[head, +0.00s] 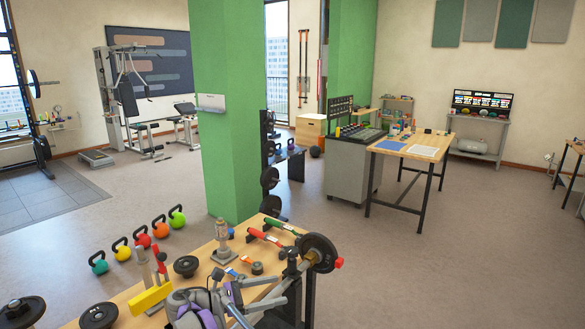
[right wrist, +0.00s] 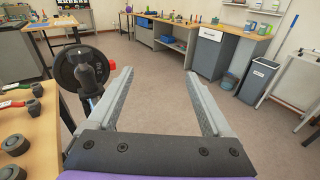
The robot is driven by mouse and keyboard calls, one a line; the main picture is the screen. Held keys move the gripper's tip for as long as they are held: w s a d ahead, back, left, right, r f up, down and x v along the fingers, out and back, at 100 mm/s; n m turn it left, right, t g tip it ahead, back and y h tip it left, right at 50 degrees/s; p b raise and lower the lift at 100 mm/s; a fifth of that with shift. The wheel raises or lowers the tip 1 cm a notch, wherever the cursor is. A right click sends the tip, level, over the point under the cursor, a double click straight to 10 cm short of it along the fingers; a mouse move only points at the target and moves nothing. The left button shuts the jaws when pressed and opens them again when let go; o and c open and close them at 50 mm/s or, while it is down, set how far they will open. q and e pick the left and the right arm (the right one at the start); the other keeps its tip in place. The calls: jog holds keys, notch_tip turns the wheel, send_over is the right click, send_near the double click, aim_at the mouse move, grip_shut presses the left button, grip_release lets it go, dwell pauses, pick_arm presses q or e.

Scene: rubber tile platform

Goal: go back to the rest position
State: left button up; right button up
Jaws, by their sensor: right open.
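My right gripper (head: 268,291) shows at the bottom of the head view, above the near end of the wooden table (head: 203,262). Its two pale fingers point to the right, towards a black weight plate (head: 318,253) on a black stand. In the right wrist view the gripper (right wrist: 160,92) is open, with its fingers wide apart and only floor seen between them. The black plate (right wrist: 82,68) stands to the left of the left finger there. My left gripper is not in view.
The near table carries a red-handled bar (head: 265,237), a dark round weight (head: 186,266) and several tools. Several kettlebells (head: 160,228) stand on the floor behind it. A green pillar (head: 228,120) rises beyond.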

jog(key=w+d+m+g+y, duration=0.1)
jog(key=w+d+m+y, duration=0.1)
jog(key=d, duration=0.6)
jog(key=s+d+m+g+y, duration=0.2)
jog(key=s+d+m+y, duration=0.35)
jog(key=s+d, duration=0.6)
jog(key=s+d+f+m+y, duration=0.1)
jog(key=s+f+m+y, duration=0.2)
jog(key=s, duration=0.5)
jog(key=s+d+f+m+t+y, duration=0.1)
jog(key=s+f+m+y, duration=0.2)
jog(key=s+m, duration=0.3)
jog(key=s+d+f+m+t+y, duration=0.1)
jog(key=s+f+m+y, duration=0.2)
jog(key=s, duration=0.8)
notch_tip(320, 180, down, 2)
jog(key=shift+d+f+m, duration=0.15)
jog(key=shift+d+m, duration=0.25)
jog(key=shift+m, duration=0.55)
